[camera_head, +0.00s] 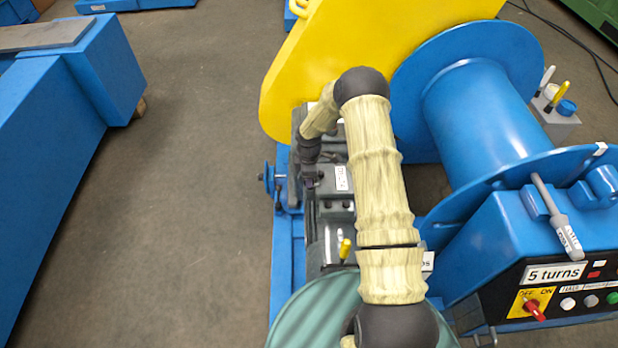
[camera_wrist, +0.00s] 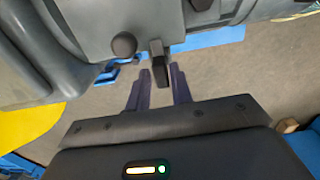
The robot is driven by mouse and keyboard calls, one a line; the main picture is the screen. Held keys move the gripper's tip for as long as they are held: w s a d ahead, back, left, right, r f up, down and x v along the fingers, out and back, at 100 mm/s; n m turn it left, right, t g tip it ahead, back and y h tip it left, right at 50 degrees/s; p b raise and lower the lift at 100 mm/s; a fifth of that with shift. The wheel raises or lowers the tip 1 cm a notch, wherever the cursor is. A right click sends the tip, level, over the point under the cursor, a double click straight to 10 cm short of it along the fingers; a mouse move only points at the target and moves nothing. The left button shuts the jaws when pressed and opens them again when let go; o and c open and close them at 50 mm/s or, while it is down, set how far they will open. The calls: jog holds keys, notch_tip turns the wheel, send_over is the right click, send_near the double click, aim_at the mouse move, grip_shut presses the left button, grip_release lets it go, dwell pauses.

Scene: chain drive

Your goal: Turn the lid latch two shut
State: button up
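In the wrist view, a small dark latch tab (camera_wrist: 159,60) sticks out from the edge of a grey housing (camera_wrist: 90,25). I take it for a lid latch; no number on it can be read. My gripper (camera_wrist: 160,72) has its two dark fingers apart, one on each side of the tab, with narrow gaps showing. The tab's end lies between the fingertips. In the head view, my gripper (camera_head: 308,172) is at the left side of the grey labelled housing (camera_head: 338,192), below the yellow guard. The latch cannot be made out there.
A round dark knob (camera_wrist: 124,44) sits left of the tab. The yellow guard (camera_head: 320,45) and blue drum (camera_head: 480,110) stand behind and right. A yellow-tipped lever (camera_head: 345,248) stands nearer. A control panel (camera_head: 560,290) is at right. Open floor (camera_head: 190,190) lies left.

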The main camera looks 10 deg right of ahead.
jog(key=shift+o, duration=1.1)
jog(key=shift+r, duration=0.15)
notch_tip(320, 180, up, 17)
jog(key=shift+p, duration=0.35)
